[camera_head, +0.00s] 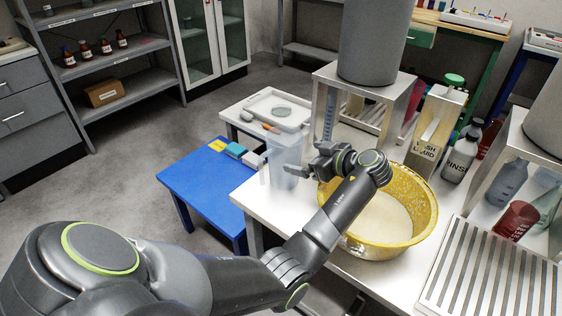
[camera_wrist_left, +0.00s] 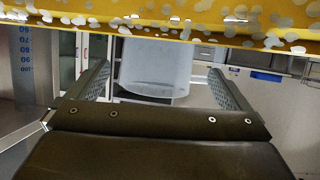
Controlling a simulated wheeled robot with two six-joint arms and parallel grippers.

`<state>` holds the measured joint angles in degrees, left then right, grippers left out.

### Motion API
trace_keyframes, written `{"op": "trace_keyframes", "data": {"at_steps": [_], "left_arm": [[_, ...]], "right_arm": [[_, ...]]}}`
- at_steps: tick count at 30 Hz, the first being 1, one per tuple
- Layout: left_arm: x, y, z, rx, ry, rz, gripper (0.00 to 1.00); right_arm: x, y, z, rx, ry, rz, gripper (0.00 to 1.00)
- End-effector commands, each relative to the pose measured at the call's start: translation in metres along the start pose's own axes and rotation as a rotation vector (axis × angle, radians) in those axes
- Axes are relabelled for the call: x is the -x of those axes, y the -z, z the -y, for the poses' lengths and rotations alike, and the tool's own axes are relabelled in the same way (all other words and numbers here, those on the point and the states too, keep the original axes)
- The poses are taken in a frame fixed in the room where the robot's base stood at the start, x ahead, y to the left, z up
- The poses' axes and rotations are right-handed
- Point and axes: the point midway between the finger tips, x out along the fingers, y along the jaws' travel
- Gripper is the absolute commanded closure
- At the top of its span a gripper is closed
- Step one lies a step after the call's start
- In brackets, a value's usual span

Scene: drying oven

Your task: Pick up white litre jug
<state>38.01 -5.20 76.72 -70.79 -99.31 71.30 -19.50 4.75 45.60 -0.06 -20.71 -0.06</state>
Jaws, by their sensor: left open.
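The white litre jug (camera_head: 286,158) is pale and translucent. It stands upright near the left end of the white bench, left of the yellow speckled basin. My left gripper (camera_head: 316,164) is just right of the jug, open, with its fingers pointing toward it. In the left wrist view the jug (camera_wrist_left: 155,70) shows centred between the two open fingers of my left gripper (camera_wrist_left: 160,78), with a gap on each side. I cannot tell how far the fingertips reach along it. My right gripper is in neither view.
The yellow basin (camera_head: 428,205) sits under my left wrist; its rim (camera_wrist_left: 150,22) crosses the top of the wrist view. A metal stand (camera_head: 397,92) with a grey drum is behind the gripper. A wash liquid container (camera_head: 426,140) stands behind the basin. A blue table (camera_head: 200,190) is left.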

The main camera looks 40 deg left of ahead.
Motion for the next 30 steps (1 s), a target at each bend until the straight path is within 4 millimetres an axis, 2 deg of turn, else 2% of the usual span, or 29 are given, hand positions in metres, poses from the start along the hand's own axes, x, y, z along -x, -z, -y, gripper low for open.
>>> {"op": "trace_keyframes", "data": {"at_steps": [5, 13, 22, 30], "left_arm": [[-0.012, 0.0, 0.0, -0.002, 0.002, -0.002, 0.0], [-0.051, -0.002, 0.0, -0.002, 0.002, -0.002, 0.0], [-0.056, -0.003, 0.0, 0.0, 0.0, 0.0, 0.0], [-0.056, -0.003, 0.0, 0.0, 0.0, 0.0, 0.34]], "right_arm": [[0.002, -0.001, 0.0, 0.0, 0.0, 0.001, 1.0], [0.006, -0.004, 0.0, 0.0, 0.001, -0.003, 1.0], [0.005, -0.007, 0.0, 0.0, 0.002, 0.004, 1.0], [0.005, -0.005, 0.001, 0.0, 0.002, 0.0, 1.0]]}}
